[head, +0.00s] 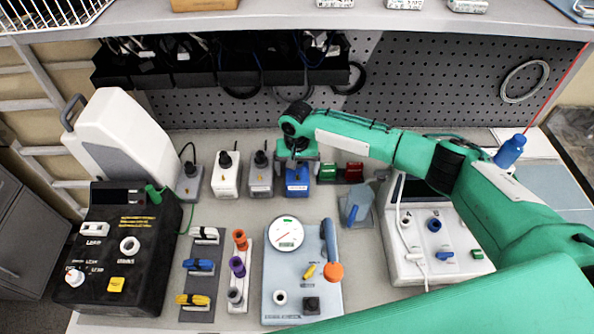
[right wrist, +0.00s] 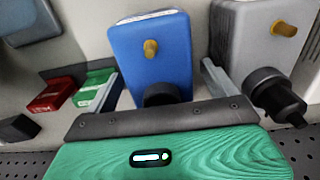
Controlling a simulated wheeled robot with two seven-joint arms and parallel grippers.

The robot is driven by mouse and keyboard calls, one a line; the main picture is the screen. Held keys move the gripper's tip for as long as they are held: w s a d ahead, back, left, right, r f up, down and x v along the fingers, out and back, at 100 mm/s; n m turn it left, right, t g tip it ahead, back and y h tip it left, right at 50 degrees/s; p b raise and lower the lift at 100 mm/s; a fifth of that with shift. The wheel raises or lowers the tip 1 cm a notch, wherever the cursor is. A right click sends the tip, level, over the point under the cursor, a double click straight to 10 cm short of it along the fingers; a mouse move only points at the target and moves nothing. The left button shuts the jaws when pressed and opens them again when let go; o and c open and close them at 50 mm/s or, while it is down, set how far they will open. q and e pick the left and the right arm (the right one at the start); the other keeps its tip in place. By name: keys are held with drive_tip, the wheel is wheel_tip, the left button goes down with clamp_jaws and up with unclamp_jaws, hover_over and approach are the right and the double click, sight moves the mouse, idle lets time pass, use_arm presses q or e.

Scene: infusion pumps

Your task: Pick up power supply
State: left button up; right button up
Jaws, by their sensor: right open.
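Several small box-shaped units with black plugs stand in a row at the back of the bench, and they look like power supplies. The blue power supply (head: 297,182) is below my right gripper (head: 298,168). In the right wrist view the blue power supply (right wrist: 152,60) stands upright between the two fingers of my right gripper (right wrist: 158,92). The fingers are apart, one on each side of its black plug end, and do not visibly touch it. A grey power supply (head: 260,181) stands to its left, a white one (head: 226,178) further left. My left gripper is not in view.
A red block (head: 354,172) and a green block (head: 328,172) sit close right of the blue unit. A pegboard (head: 420,85) with black bins rises behind. A black pump (head: 120,235), a scale panel (head: 290,265) and a white device (head: 440,265) fill the front.

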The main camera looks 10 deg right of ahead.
drive_tip(key=c, duration=1.4)
drive_tip(key=shift+c, duration=0.4)
drive_tip(key=shift+r, duration=0.1)
